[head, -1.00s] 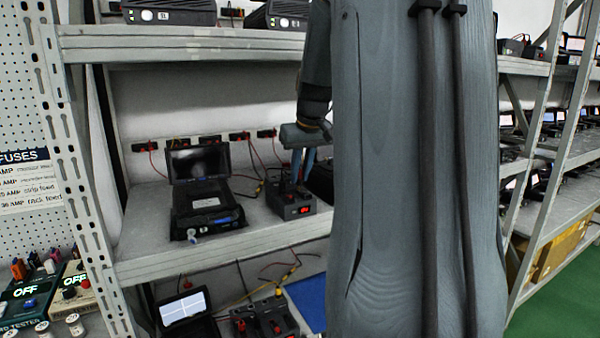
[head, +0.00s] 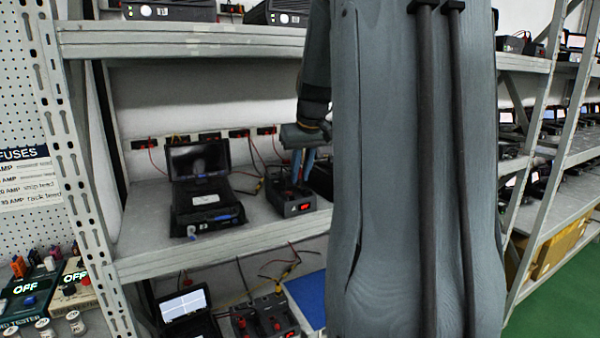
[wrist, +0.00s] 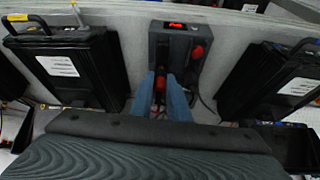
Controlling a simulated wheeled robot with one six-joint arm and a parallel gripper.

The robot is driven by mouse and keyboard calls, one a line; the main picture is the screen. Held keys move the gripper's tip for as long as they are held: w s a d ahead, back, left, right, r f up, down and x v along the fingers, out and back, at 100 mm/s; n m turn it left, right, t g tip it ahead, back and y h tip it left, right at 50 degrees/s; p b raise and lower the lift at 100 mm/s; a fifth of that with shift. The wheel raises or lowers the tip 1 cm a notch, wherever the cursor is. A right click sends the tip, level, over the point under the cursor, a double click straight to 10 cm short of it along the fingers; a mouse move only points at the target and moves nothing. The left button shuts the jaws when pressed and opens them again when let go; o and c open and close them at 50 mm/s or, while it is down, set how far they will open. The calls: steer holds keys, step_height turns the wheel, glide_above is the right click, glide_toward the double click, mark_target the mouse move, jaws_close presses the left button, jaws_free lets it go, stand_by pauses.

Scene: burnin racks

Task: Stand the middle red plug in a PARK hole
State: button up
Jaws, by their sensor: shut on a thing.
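A dark plug box (head: 292,203) with a lit red display stands on the middle shelf; it also shows in the wrist view (wrist: 182,68). One red plug (wrist: 197,52) stands at the box's right side in the wrist view. My gripper (head: 303,165) points down at the box, its blue fingers over the top. In the wrist view my gripper (wrist: 166,82) is shut on a red plug (wrist: 160,84) at the box's near part. Whether this plug is seated or lifted is hard to tell. The fingers partly hide the holes, and no PARK label is readable.
An open black laptop (head: 205,196) sits left of the box on the shelf (head: 150,250). Red and black leads run to sockets behind. Black units flank the box closely in the wrist view. Another plug box (head: 262,318) and a blue panel (head: 307,296) are below.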

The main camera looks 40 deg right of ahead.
steer(key=shift+f, duration=0.8)
stand_by(0.9)
steer(key=o, duration=1.3)
steer(key=shift+o, duration=0.2)
